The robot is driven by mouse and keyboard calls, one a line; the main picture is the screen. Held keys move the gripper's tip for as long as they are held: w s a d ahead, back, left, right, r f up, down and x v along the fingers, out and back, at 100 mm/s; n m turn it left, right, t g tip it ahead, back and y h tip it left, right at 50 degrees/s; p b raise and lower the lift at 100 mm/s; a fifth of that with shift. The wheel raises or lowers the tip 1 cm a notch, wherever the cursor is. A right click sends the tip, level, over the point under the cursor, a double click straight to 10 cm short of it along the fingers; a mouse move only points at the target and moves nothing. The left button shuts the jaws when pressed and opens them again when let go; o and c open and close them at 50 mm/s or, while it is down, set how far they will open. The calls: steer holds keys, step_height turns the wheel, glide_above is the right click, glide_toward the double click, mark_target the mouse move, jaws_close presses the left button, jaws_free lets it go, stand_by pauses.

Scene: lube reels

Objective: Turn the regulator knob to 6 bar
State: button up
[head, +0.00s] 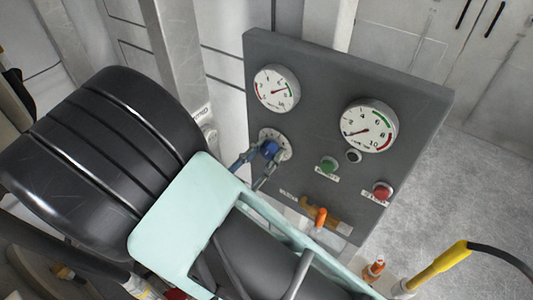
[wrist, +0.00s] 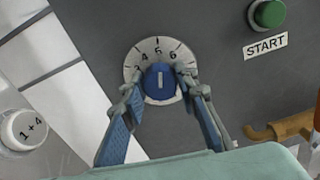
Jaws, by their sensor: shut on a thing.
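The blue regulator knob (head: 270,149) sits on a round white dial on the grey panel, below the left gauge. In the wrist view the knob (wrist: 160,80) has a short white mark that stands nearly upright, close to the 5. The dial (wrist: 134,63) shows 4, 5 and 6 along its top; its lower part is partly hidden by the knob and fingers. My gripper (wrist: 160,86) is shut on the knob, one finger on each side. In the head view my gripper (head: 259,160) reaches the knob from below.
Two round gauges, left (head: 276,88) and right (head: 369,126), are on the panel (head: 330,80). A green START button (head: 328,164), a red button (head: 382,190) and an orange-handled valve (head: 321,216) lie right of the knob. A large black ribbed drum (head: 100,140) stands at left.

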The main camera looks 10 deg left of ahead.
steer(key=m+b, duration=0.3)
steer(key=shift+f+m, duration=0.25)
steer(key=shift+m, duration=0.05)
steer(key=shift+r+m+b, duration=0.15)
steer(key=shift+m+b, duration=1.15)
steer(key=o, duration=1.2)
steer(key=shift+c, duration=0.2)
steer(key=shift+r, duration=0.1)
steer(key=v, duration=1.2)
steer(key=shift+s, duration=0.15)
